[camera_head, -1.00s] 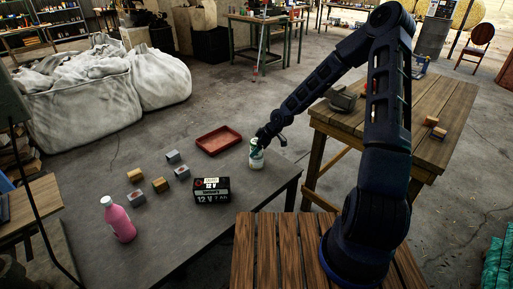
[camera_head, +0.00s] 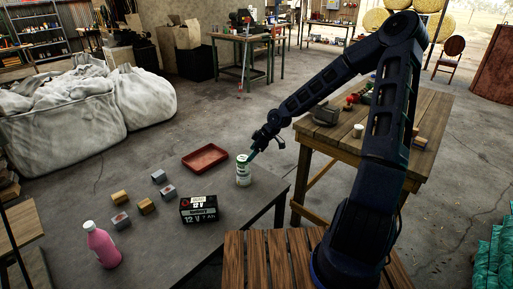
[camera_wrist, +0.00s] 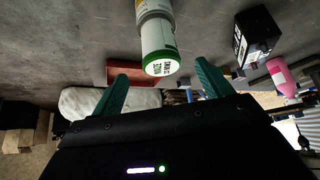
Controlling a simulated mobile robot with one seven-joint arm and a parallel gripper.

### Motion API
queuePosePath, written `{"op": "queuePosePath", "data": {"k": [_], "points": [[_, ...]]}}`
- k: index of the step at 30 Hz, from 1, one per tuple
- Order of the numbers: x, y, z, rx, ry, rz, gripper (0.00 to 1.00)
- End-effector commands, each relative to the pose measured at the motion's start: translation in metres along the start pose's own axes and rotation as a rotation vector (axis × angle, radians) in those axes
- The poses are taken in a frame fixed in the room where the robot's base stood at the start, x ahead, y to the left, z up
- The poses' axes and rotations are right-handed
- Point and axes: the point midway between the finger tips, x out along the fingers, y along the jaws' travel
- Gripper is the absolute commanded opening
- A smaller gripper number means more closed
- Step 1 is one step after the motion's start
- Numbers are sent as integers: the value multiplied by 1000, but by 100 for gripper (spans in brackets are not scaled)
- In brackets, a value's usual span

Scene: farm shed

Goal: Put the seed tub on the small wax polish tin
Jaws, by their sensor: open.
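A white stack (camera_head: 243,172) stands upright near the far right edge of the grey table. The labels are too small to be sure. My gripper (camera_head: 256,150) is open, just above the stack. In the wrist view its teal fingers (camera_wrist: 160,75) are spread, with the lid beyond their tips and nothing held.
A red tray (camera_head: 206,157) lies left of the stack. A black battery box (camera_head: 199,209), several small blocks (camera_head: 146,206) and a pink bottle (camera_head: 101,245) stand nearer the front. A wooden table (camera_head: 405,150) with a vise and small items is at the right.

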Motion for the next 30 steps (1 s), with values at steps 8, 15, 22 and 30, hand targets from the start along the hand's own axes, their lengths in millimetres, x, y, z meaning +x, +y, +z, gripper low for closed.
{"op": "queuePosePath", "data": {"k": [8,15,22,30], "points": [[-24,0,1,1,0,0,78],[-31,0,0,0,0,0,78],[-35,-4,10,20,-60,8,78],[-64,-14,45,122,-265,65,78]]}}
